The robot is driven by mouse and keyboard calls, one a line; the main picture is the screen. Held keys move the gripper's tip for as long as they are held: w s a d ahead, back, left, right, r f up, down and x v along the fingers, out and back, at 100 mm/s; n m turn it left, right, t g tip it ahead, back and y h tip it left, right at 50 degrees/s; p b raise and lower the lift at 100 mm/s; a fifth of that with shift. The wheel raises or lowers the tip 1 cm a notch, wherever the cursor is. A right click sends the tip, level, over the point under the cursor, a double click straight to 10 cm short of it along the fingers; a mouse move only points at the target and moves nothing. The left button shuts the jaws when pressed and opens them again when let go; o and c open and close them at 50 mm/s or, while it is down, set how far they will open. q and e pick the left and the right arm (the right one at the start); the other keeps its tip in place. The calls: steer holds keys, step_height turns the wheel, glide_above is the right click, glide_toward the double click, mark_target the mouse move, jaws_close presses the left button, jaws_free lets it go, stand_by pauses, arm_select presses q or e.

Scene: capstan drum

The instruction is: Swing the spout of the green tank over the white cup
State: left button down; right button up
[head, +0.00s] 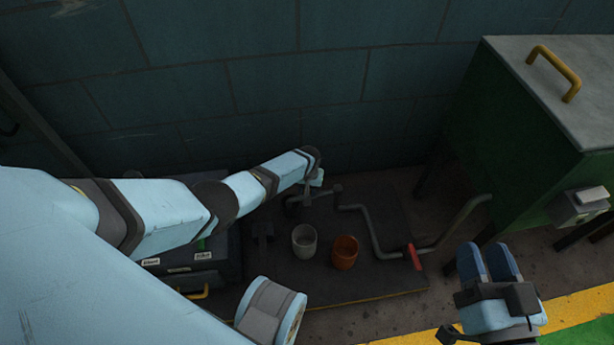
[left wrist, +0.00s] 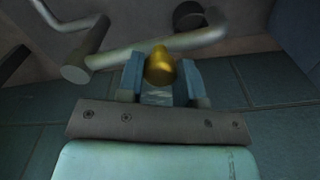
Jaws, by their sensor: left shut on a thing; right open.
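The green tank (head: 510,150) stands at the right. A grey pipe (head: 376,230) with a red valve handle (head: 414,257) runs from it to a joint (head: 338,198), where the short grey spout (head: 322,194) begins and points left. The white cup (head: 304,241) stands upright on the dark platform (head: 385,280); the spout's outer end shows behind it in the picture. My left gripper (head: 316,180) is at the spout, partly hidden by its wrist. In the left wrist view its fingers are shut on a gold knob (left wrist: 160,66) beside the pipe. My right gripper (head: 487,260) is open and empty at lower right.
An orange cup (head: 344,252) stands close to the right of the white cup. A dark case (head: 205,260) with labels lies left of the platform. The tiled wall (head: 300,90) is close behind. A grey box (head: 580,206) is fixed to the tank's front.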

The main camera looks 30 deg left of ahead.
arm_select(q)
steer(key=s+d+n+p, duration=0.3)
steer(key=d+n, duration=0.2)
steer(key=n, duration=0.2)
steer(key=shift+s+d+p, duration=0.25)
steer(key=shift+d+p, duration=0.1)
arm_select(e)
steer(key=shift+s+d+r+t, duration=0.15)
steer(key=shift+r+t, duration=0.35)
steer(key=shift+r, duration=0.85)
steer(key=shift+d+r+t, duration=0.2)
steer(key=shift+r+t, duration=0.3)
steer(key=shift+r, duration=0.85)
arm_select(q)
steer(key=c, duration=0.8)
jaws_free()
arm_select(e)
steer(key=shift+f, duration=0.1)
